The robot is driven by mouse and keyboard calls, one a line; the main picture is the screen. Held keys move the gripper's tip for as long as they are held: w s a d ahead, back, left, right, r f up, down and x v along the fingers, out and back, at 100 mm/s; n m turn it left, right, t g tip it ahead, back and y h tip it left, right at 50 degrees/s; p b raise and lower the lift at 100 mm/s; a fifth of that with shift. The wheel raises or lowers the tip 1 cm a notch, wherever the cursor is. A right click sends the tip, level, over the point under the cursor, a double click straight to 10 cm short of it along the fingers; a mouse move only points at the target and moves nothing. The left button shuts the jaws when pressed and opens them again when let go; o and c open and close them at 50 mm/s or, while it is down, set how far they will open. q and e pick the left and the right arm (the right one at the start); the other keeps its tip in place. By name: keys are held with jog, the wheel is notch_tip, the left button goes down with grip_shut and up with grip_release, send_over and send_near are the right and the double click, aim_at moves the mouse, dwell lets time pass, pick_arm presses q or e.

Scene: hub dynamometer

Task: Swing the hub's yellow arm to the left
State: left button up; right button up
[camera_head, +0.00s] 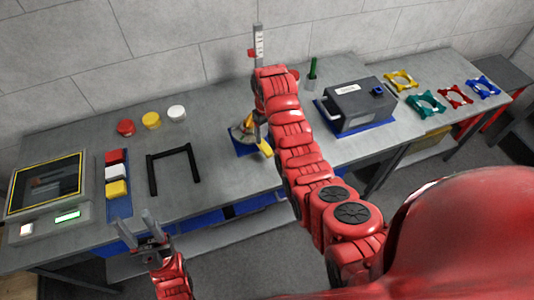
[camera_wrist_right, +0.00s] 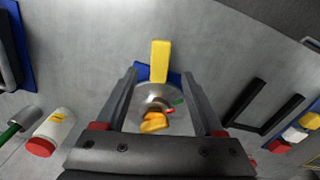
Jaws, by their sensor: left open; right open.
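The hub (camera_wrist_right: 150,98) is a round silvery disc with an orange-yellow piece on top, on a blue base (camera_wrist_right: 174,77). Its yellow arm (camera_wrist_right: 160,58) points up in the right wrist view. In the head view the yellow arm (camera_head: 265,148) points toward the front edge of the bench, and my right arm partly hides the hub (camera_head: 243,132). My right gripper (camera_wrist_right: 159,80) is open above the hub, one finger on each side of the yellow arm, with nothing gripped. I cannot tell whether a finger touches it. My left gripper (camera_head: 150,226) is open and empty by the bench's front edge.
A black U-shaped frame (camera_head: 151,172) stands left of the hub, near red, white and yellow blocks (camera_head: 117,187) and a screen console (camera_head: 47,188). A grey box unit (camera_head: 357,108) stands right. Several coloured rings (camera_head: 427,104) lie far right. Red, yellow and white caps (camera_head: 151,120) sit behind.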

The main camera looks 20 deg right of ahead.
aim_at(267, 149)
notch_tip(267, 149, down, 5)
jog(key=shift+s+f+p, duration=0.15)
jog(key=shift+p, duration=0.85)
jog(key=shift+f, duration=1.1)
grip_shut()
